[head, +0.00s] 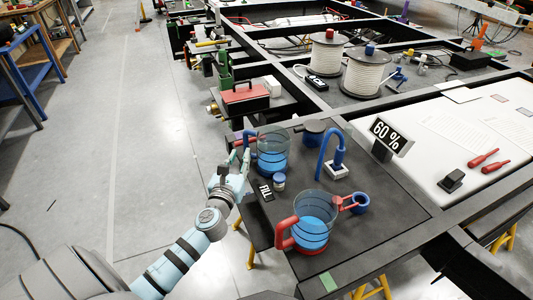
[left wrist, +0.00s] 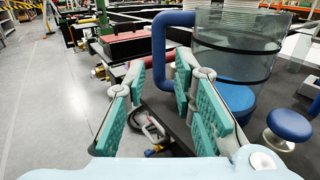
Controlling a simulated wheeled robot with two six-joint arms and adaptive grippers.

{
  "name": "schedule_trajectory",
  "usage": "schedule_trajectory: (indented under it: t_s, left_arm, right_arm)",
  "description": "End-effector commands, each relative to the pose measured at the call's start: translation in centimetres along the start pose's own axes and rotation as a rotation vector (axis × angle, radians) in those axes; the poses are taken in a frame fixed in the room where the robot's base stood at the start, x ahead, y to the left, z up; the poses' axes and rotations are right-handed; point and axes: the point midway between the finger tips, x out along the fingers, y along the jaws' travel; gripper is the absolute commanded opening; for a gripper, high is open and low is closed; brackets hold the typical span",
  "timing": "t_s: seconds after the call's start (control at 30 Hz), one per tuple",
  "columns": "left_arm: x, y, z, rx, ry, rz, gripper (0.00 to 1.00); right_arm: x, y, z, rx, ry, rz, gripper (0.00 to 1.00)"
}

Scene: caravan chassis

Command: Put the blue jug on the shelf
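The blue jug (head: 272,158) is a clear vessel with blue liquid and a blue handle. It stands upright on the dark tabletop (head: 385,210), near its left edge. My left gripper (head: 243,163) is beside the jug on its handle side. In the left wrist view, the gripper (left wrist: 160,78) has its fingers spread. The blue handle of the jug (left wrist: 240,62) shows at the fingertips, beyond or between them; I cannot tell whether they touch. I cannot make out which surface is the shelf. My right gripper is not in view.
A FILL sign (head: 264,191) lies near the left edge. A red toolbox (head: 244,97) sits behind. Floor at left is clear.

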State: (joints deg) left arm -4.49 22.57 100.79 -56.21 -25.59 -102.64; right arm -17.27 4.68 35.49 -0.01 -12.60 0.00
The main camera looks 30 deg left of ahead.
Motion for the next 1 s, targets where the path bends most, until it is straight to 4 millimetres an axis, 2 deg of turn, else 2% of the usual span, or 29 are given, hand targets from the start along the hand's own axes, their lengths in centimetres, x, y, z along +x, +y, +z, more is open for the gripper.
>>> schedule_trajectory:
  t_s: [0.4, 0.6, 0.77, 1.0]
  left_arm:
    - [6.5, 0.2, 0.1, -0.003, 0.001, 0.0, 0.24]
    - [6.7, 0.2, 0.2, -0.003, 0.003, -0.001, 0.24]
    - [6.7, 0.2, 0.2, -0.003, 0.003, -0.001, 0.0]
    - [6.7, 0.2, 0.2, -0.004, 0.002, -0.001, 0.0]
  right_arm:
    - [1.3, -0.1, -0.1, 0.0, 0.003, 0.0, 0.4]
    - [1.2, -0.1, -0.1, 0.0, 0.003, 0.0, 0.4]
    - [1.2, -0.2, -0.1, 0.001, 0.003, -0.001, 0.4]
    - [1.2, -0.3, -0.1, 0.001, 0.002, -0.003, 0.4]
